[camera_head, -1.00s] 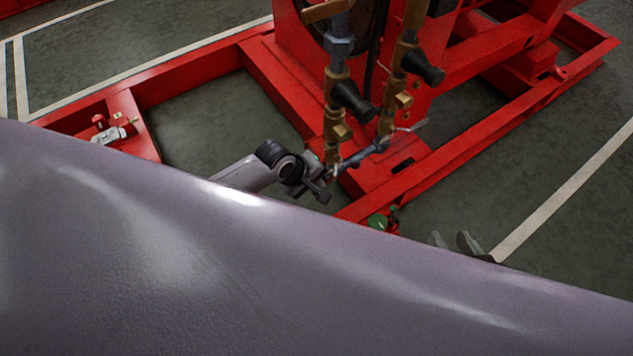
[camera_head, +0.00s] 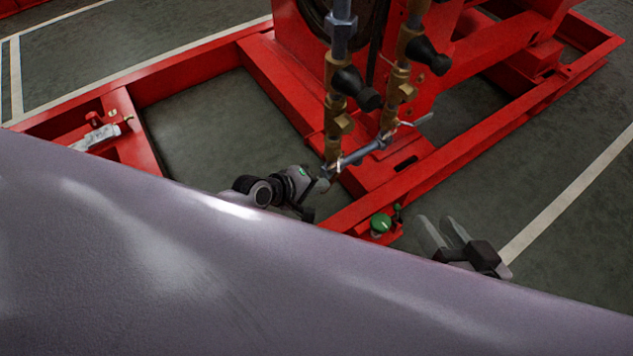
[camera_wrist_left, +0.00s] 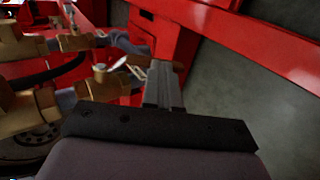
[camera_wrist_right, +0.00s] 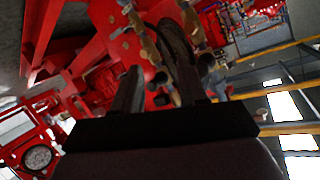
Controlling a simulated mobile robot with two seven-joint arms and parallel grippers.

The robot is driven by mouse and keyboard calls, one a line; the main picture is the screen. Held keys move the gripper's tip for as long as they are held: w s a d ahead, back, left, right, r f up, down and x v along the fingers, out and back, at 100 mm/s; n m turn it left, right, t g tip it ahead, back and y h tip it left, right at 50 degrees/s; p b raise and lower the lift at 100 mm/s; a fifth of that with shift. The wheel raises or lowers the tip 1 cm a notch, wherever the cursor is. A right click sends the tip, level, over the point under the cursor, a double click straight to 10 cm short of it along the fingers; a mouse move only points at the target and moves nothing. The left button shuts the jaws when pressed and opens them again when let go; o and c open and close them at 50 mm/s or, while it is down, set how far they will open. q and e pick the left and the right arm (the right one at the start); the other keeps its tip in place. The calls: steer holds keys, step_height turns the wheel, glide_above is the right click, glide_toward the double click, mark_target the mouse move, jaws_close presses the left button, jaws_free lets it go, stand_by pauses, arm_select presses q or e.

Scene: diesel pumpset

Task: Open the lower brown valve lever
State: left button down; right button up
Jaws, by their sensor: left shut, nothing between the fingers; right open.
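Two vertical pipes with brown brass valves (camera_head: 342,123) (camera_head: 400,92) stand in front of the red pumpset. Near their lower ends are small pale levers, one by the left pipe's foot (camera_head: 339,165) and one by the right pipe (camera_head: 406,123). I cannot tell for sure which is the lower lever. My left gripper (camera_head: 320,187) is shut and empty, close below the left pipe's foot. In the left wrist view its closed fingers (camera_wrist_left: 163,86) lie just right of a brass valve with a pale lever (camera_wrist_left: 118,63); contact is unclear. My right gripper (camera_head: 443,236) is open and empty.
A red base frame (camera_head: 200,58) surrounds the pipes' foot. A green-topped fitting (camera_head: 381,222) sits on its front rail, left of my right gripper. Black-handled knobs (camera_head: 356,88) stick out from the pipes. Grey floor (camera_head: 540,165) at right is free.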

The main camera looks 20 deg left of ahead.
arm_select(q)
steer(key=shift+w+d+f+b, duration=0.25)
steer(key=shift+f+b, duration=0.2)
steer(key=shift+f, duration=0.2)
steer(key=shift+w+d+f+b, duration=0.35)
steer(key=shift+w+f+b, duration=0.05)
steer(key=shift+f, duration=0.3)
steer(key=shift+b+x, duration=0.4)
steer(key=shift+x, duration=0.55)
steer(key=shift+w, duration=0.1)
arm_select(e)
steer(key=shift+d+f+t, duration=0.25)
steer(key=shift+f+t, duration=0.05)
steer(key=shift+t, duration=0.1)
arm_select(q)
steer(key=shift+w+d, duration=0.1)
steer(key=shift+d, duration=0.05)
arm_select(e)
steer(key=shift+r, duration=0.2)
steer(key=shift+d, duration=0.1)
arm_select(q)
steer(key=p+v, duration=0.4)
steer(key=v, duration=0.3)
arm_select(e)
steer(key=shift+s+d+r+g+h, duration=0.1)
steer(key=shift+s+g+h, duration=0.05)
steer(key=shift+g+h, duration=0.25)
